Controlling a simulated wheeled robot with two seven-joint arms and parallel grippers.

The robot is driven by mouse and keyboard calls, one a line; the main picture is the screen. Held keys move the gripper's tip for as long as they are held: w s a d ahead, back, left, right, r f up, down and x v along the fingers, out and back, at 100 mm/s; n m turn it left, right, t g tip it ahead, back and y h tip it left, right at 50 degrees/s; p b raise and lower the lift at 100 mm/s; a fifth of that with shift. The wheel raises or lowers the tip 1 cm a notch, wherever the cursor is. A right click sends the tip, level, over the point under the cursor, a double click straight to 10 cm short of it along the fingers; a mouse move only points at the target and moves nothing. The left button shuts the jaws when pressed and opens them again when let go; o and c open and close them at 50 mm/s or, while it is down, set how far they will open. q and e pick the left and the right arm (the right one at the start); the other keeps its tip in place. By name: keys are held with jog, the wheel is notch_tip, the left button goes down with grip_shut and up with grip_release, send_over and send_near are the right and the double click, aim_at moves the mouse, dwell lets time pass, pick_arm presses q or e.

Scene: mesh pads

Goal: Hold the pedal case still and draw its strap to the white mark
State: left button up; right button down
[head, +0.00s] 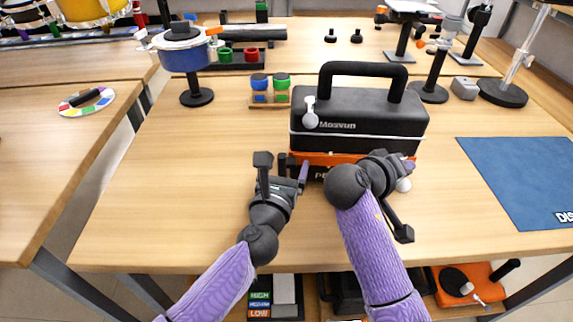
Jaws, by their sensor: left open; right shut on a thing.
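The pedal case (325,159) is a low orange and black box with the letters "PE" showing on its front. It lies in front of a large black case. My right gripper (400,170) is at its right end, shut, with the grip mostly hidden behind my own wrist; it seems to be on the case. My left gripper (283,166) is open and empty at the case's left end, its two fingers apart. A small whitish round thing (404,185) shows under my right gripper. The strap and the white mark cannot be made out clearly.
The large black case (365,118) with a raised handle stands right behind. A blue mat (525,180) lies to the right. Small capped jars (270,90) and a blue pot on a stand (187,55) are further back. The table's left front is clear.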

pick_arm(q)
jog(key=shift+w, duration=0.15)
grip_shut()
jog(key=shift+a, duration=0.1)
dwell(0.3)
